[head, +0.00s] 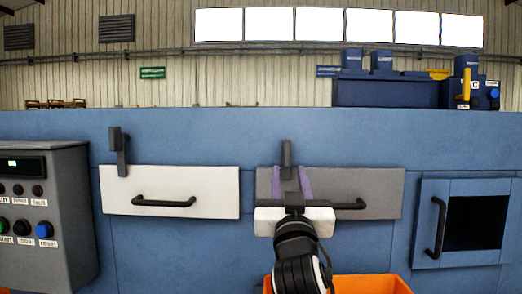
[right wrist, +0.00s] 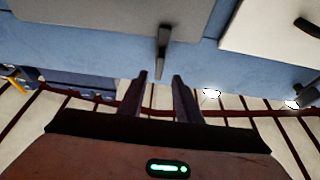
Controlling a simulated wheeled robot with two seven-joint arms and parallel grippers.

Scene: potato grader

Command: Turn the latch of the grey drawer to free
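The grey drawer (head: 385,185) is closed in the blue machine front, with a black bar handle (head: 350,205). Its dark latch (head: 287,153) stands about upright at the drawer's top edge. My right gripper (head: 291,180) is in front of the drawer's left part, its two fingers pointing up toward the latch. In the right wrist view, where the scene is upside down, the fingers of the gripper (right wrist: 160,78) are apart and the latch (right wrist: 163,45) lines up with the gap between them. I cannot tell whether they touch it. My left gripper is not in view.
A white drawer (head: 225,180) with its own upright latch (head: 118,150) is to the left. A control box (head: 65,185) stands at far left. An open-fronted blue compartment (head: 428,220) is at right. An orange bin (head: 375,284) sits below the grey drawer.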

